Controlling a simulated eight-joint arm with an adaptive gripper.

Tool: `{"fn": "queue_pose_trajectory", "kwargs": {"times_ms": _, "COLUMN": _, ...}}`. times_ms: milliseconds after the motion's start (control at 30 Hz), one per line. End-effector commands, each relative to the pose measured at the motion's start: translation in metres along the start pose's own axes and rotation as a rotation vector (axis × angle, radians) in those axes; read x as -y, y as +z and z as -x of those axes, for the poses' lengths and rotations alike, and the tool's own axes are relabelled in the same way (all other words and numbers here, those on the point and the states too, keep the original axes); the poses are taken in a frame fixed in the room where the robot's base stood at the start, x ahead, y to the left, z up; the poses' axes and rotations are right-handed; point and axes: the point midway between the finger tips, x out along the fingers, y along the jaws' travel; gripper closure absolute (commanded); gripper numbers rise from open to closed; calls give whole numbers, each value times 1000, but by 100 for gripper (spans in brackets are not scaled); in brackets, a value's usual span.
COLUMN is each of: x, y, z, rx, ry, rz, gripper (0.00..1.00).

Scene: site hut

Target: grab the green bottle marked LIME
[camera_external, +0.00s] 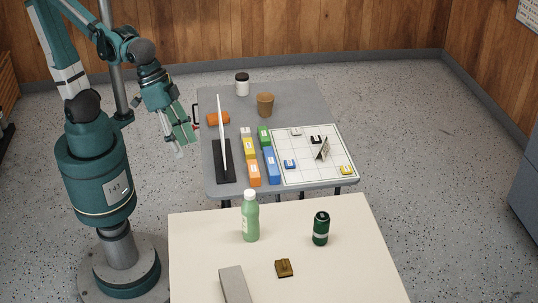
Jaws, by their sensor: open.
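A light green bottle (250,220) with a white cap stands upright on the cream table in the foreground. It has a pale label, but its lettering is too small to read. A dark green can (321,228) with a light band stands to its right, apart from it. My gripper (183,150) is open and empty, pointing down beside the left edge of the grey table, up and to the left of the green bottle. It touches neither the bottle nor the can.
The cream table (350,270) also holds a brown block (284,268) and a grey block (234,285). The grey table (290,95) behind carries a thin upright white panel (223,125), coloured blocks, a gridded board (335,170), a brown cup (265,105), a jar (242,84) and an orange cylinder (218,119).

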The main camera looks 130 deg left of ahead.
Motion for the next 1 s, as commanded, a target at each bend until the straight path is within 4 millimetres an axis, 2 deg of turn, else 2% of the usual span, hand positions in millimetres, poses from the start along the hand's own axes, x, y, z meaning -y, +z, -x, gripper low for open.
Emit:
{"fn": "queue_pose_trajectory", "kwargs": {"times_ms": 567, "x": -16, "y": -58, "z": -39, "rx": 90, "ry": -81, "rz": 321, "gripper": 48}}
{"fn": "queue_pose_trajectory", "kwargs": {"times_ms": 1000, "x": -21, "y": -94, "z": -83, "rx": 144, "ry": -159, "rz": 565, "gripper": 48}}
